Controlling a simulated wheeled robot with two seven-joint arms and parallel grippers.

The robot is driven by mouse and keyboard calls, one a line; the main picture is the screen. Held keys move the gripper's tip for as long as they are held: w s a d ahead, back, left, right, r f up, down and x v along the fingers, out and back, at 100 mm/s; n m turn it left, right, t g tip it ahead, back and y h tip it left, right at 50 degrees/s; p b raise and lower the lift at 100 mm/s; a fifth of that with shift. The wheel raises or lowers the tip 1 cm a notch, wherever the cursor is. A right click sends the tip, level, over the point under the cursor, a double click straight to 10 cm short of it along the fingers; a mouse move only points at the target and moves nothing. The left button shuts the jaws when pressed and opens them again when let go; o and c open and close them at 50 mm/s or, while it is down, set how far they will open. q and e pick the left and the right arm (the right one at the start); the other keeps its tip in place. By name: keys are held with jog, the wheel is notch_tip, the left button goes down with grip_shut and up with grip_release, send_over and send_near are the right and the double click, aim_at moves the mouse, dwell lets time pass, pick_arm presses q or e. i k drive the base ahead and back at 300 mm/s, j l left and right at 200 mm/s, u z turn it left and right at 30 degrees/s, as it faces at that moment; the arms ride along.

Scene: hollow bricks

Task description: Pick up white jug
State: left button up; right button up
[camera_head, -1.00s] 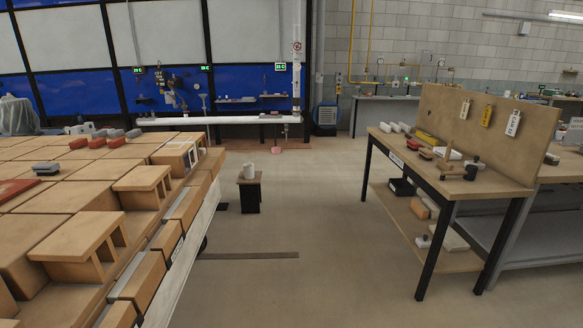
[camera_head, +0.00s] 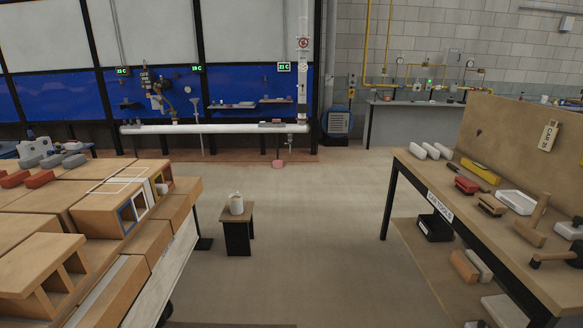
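The white jug (camera_head: 236,203) stands upright on a small dark-legged stool with a wooden top (camera_head: 237,216) on the open floor, left of the middle in the head view. Nothing touches the jug from the sides. Neither my left nor my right gripper shows in the view.
A large stack of hollow bricks (camera_head: 60,240) fills the left side, with its edge near the stool. A workbench (camera_head: 410,167) with tools and a backboard stands on the right. The floor (camera_head: 310,220) between them is clear. A white pipe (camera_head: 215,128) runs along the back.

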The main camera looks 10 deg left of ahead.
aim_at(237, 202)
jog(key=i+u, duration=0.2)
jog(key=i, duration=0.25)
jog(key=i+l+u, duration=0.15)
jog(key=i, duration=0.25)
jog(key=i+l+u, duration=0.2)
jog(key=i, duration=0.25)
jog(key=i+l+u, duration=0.25)
jog(key=i+u, duration=0.15)
jog(key=i+l+u, duration=0.65)
jog(key=l+u, duration=0.2)
